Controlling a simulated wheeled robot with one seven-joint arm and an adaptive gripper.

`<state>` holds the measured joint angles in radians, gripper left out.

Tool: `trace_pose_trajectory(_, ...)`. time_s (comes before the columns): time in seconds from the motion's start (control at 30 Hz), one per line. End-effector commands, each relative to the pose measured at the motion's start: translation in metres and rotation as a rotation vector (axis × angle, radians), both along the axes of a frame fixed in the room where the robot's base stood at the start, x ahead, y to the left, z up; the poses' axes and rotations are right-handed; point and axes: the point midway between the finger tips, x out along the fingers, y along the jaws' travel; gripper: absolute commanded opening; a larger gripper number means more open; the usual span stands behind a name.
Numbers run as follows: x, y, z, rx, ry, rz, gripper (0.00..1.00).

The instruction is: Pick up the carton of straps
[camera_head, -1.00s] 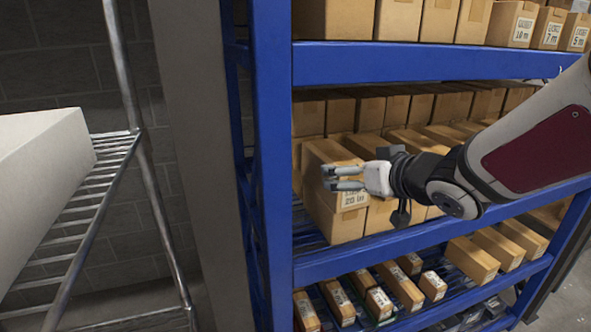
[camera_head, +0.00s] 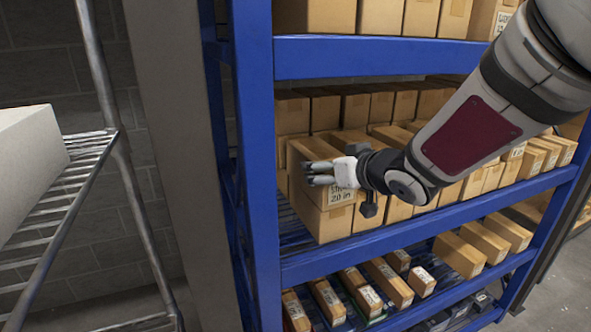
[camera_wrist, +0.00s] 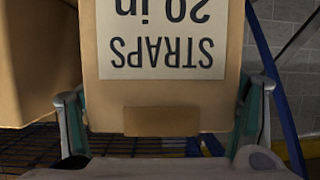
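The straps carton (camera_head: 335,222) is a large brown box at the left end of the middle shelf. My gripper (camera_wrist: 163,108) is spread wide, with one finger at each side edge of the carton's label face. The fingers are apart; I cannot tell whether they touch the carton. The carton rests on the shelf.
A blue upright (camera_head: 260,180) stands close left of the carton. Other cartons line the shelf to its right and behind. Smaller boxes (camera_head: 388,283) lie on the shelf below, and more cartons stand above. A wire rack (camera_head: 60,195) with a white box (camera_head: 30,160) is at the far left.

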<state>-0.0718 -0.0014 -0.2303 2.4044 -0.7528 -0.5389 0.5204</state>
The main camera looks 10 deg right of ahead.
Motion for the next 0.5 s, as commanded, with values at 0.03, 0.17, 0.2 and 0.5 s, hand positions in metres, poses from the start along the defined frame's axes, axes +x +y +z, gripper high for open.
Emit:
trace_pose_trajectory(0.03, -0.0001, 0.0003, -0.0002, 0.0, 0.0, 0.0, 0.44)
trace_pose_trajectory(0.17, 0.0003, 0.0003, 0.0008, 0.001, -0.002, 0.001, 0.35)
trace_pose_trajectory(0.2, 0.0003, 0.0003, 0.0007, 0.001, -0.002, 0.001, 0.34)
trace_pose_trajectory(0.5, -0.0001, 0.0002, 0.0027, 0.0, -0.001, 0.0, 0.33)
